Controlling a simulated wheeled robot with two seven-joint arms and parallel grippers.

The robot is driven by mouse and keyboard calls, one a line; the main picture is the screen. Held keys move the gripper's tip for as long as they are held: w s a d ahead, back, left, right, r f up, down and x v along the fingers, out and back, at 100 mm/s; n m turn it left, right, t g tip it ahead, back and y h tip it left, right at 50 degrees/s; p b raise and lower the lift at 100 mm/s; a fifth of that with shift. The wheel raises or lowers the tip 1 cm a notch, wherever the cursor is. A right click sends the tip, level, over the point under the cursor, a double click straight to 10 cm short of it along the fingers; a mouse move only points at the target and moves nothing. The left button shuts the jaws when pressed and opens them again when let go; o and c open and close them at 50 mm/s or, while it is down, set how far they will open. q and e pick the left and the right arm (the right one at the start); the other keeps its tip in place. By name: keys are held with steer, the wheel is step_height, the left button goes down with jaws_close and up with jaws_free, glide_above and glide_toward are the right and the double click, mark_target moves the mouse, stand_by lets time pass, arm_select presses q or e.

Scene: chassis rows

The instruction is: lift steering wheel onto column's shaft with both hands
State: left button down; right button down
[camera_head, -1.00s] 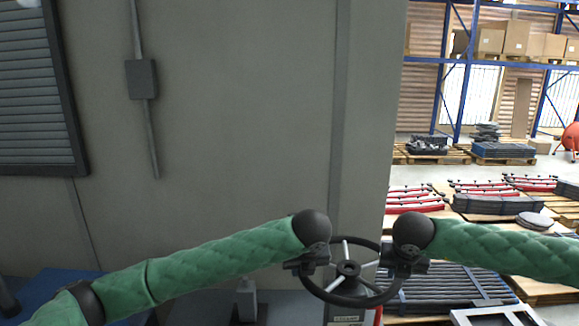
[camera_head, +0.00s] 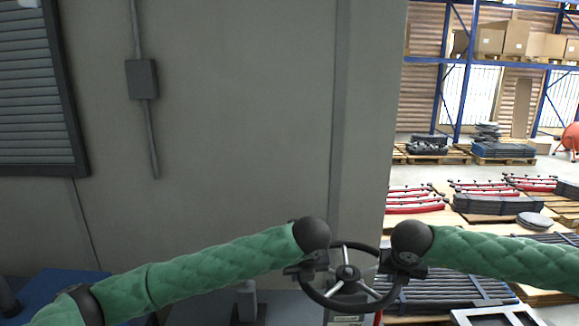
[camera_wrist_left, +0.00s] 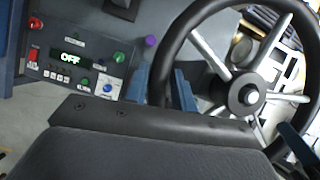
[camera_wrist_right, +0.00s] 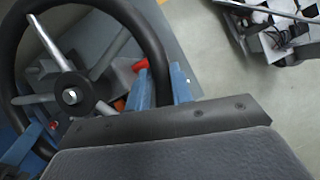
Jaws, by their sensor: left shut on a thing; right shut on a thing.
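The black steering wheel (camera_head: 347,272) with silver spokes is at the bottom centre of the head view, held between both hands. My left gripper (camera_head: 303,270) is shut on the left side of its rim; blue fingers straddle the rim in the left wrist view (camera_wrist_left: 168,88). My right gripper (camera_head: 398,268) is shut on the right side of the rim, also seen in the right wrist view (camera_wrist_right: 164,88). The wheel's hub (camera_wrist_left: 247,95) has a bright round centre. The column's shaft is not clearly visible; I cannot tell whether the hub is on it.
A control panel (camera_wrist_left: 80,62) with an OFF display and coloured buttons sits beside the wheel in the left wrist view. A grey post (camera_head: 246,300) stands left of the wheel. A grey wall (camera_head: 230,120) is behind. Pallets with red parts (camera_head: 415,200) lie at right.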

arm_select(q)
steer(key=shift+w+a, duration=0.2)
steer(key=shift+a, duration=0.2)
arm_select(e)
steer(key=shift+w+d, duration=0.1)
steer(key=shift+d, duration=0.35)
arm_select(q)
steer(key=c, duration=1.4)
jaws_free()
steer(key=o, duration=0.3)
steer(key=shift+a, duration=0.1)
arm_select(e)
steer(key=shift+a, duration=0.25)
arm_select(q)
steer(key=shift+s+d, duration=0.1)
steer(key=shift+d, duration=0.1)
steer(key=shift+s+d, duration=0.1)
steer(key=shift+d, duration=0.15)
arm_select(e)
steer(key=c, duration=1.2)
jaws_free()
steer(key=shift+o, duration=0.2)
arm_select(q)
steer(key=shift+o, duration=0.5)
steer(key=shift+a, duration=0.1)
arm_select(e)
steer(key=shift+o, duration=0.8)
steer(key=shift+a, duration=0.1)
